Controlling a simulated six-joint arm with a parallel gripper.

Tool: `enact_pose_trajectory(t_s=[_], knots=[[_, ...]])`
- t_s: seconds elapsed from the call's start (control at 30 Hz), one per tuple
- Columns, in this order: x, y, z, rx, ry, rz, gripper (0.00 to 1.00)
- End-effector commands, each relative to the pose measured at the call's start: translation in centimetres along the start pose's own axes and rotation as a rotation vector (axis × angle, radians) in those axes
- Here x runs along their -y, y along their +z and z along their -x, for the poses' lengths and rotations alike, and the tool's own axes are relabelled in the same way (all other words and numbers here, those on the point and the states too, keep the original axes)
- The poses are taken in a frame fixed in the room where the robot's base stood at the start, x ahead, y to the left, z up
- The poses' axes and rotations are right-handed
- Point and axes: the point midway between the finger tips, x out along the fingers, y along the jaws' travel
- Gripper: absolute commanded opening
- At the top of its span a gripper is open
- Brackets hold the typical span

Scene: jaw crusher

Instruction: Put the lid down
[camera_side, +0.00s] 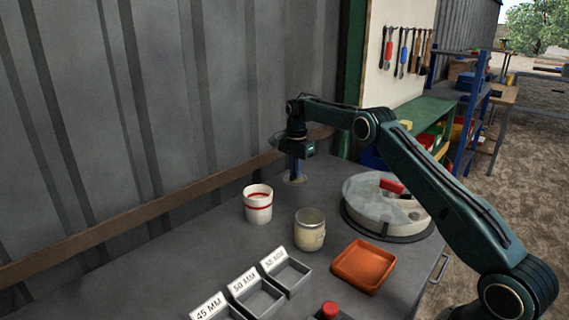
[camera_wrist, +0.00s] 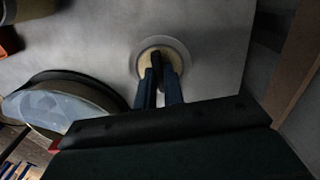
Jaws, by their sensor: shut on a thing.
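The lid (camera_wrist: 145,63) is a small pale disc with a yellowish centre and a dark knob, seen from above in the wrist view. My gripper (camera_wrist: 158,76) is shut on the knob. In the side view, my gripper (camera_side: 296,170) points down at the back of the bench, and the lid (camera_side: 294,181) shows small beneath it, at or very near the bench top. I cannot tell if it touches. A glass jar (camera_side: 310,233) with pale contents stands uncovered nearer the camera.
A white cup with red bands (camera_side: 258,207) stands left of the jar. A round machine (camera_side: 388,205) with a red handle is to the right. An orange tray (camera_side: 364,267) and labelled bins (camera_side: 258,299) lie in front. The wall is close behind my gripper.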

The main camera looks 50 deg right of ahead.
Motion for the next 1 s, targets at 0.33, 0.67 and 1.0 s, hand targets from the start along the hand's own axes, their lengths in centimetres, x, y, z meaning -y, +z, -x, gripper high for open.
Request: enact_pose_trajectory(t_s=[0.33,0.67,1.0], knots=[[0.0,0.0,-2.5,0.001,0.002,0.0,0.0],[0.0,0.1,-3.5,0.001,0.002,0.0,0.0],[0.0,0.1,-7.5,0.001,0.002,0.0,0.0]])
